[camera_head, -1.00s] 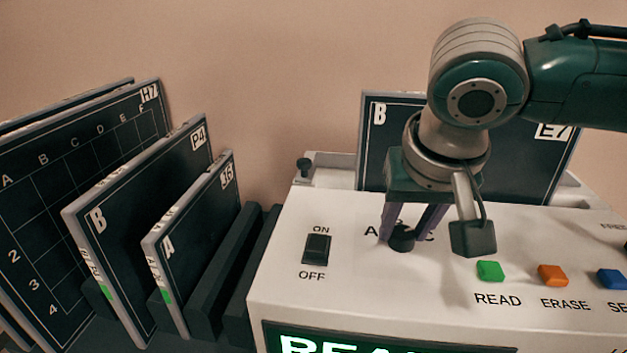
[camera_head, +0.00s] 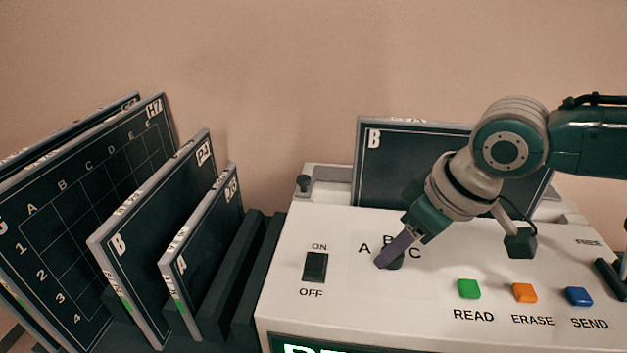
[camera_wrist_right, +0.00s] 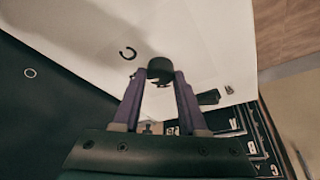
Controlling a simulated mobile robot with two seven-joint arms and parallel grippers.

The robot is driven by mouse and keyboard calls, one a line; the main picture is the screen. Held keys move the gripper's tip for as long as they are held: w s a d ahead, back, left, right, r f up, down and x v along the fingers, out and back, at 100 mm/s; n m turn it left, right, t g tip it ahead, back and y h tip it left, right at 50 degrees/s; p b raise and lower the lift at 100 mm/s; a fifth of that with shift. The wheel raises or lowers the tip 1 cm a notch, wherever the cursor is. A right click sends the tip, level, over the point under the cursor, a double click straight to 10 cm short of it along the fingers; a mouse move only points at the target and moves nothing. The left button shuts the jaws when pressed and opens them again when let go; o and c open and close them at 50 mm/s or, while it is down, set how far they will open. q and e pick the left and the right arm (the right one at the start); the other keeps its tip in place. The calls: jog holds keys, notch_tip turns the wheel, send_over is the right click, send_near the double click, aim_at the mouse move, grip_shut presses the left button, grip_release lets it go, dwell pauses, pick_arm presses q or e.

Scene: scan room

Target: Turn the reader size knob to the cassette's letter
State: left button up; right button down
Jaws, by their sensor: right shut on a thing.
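The dark round size knob (camera_head: 397,262) sits on the white reader (camera_head: 340,225), with the letters A, B and C around it. My right gripper (camera_head: 384,262) is tilted and shut on the knob, its purple fingers partly hiding it. In the right wrist view the knob (camera_wrist_right: 160,69) is between the fingertips (camera_wrist_right: 164,78), with the letter C beside it. The knob's pointer cannot be made out. A dark cassette marked B (camera_head: 410,165) stands upright in the reader's back, its right part hidden by my arm. My left gripper is not in view.
Green READ (camera_head: 469,289), orange ERASE (camera_head: 525,293) and blue SEND (camera_head: 579,297) buttons lie right of the knob. An ON/OFF switch (camera_head: 315,267) is at left. Several dark cassettes (camera_head: 150,240) stand in a rack at the left. A lit display is cut off below.

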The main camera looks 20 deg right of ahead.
jog(key=shift+n+g+y, duration=0.3)
jog(key=shift+n, duration=0.7)
jog(key=shift+c, duration=2.2)
grip_release()
jog(key=shift+d+r, duration=0.1)
jog(key=v, duration=0.9)
jog(key=shift+s+r+p, duration=0.2)
jog(key=shift+r+p, duration=0.1)
jog(key=shift+p, duration=0.1)
jog(key=shift+d, duration=0.1)
